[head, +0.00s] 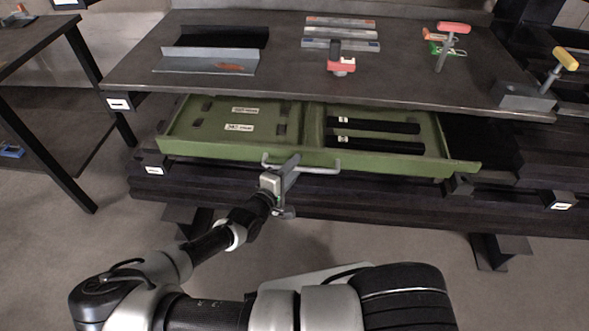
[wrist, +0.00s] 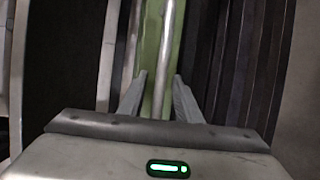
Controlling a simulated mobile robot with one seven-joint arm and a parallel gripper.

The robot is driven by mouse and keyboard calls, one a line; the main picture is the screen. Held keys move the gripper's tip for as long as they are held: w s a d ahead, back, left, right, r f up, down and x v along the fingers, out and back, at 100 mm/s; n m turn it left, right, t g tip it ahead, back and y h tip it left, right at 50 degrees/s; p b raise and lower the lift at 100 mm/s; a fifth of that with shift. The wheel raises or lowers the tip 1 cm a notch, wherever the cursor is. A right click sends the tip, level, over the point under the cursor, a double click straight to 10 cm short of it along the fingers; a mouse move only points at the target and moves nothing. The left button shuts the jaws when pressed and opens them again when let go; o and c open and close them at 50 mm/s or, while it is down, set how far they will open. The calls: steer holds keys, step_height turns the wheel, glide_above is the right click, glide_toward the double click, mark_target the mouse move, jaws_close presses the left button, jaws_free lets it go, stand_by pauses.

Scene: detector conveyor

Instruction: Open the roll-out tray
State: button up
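The roll-out tray (head: 400,163) is a green, shallow drawer under the dark table top. It stands partly out, with its inside showing. A grey bar handle (head: 318,170) runs along the middle of its front and also shows in the wrist view (wrist: 169,30). My gripper (head: 291,168) is at the left part of this handle. In the wrist view my gripper (wrist: 160,76) has its two fingers apart, one on each side of the bar, with gaps visible. Whether either finger touches the bar lower down is unclear.
Two black bars (head: 375,145) lie in the tray's right half; labelled plates (head: 240,127) are in its left half. Clamps (head: 453,38) and metal pieces rest on the table top (head: 280,75). Open floor (head: 330,225) lies in front; another table (head: 30,40) stands left.

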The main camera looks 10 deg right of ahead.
jaws_close()
stand_by(0.3)
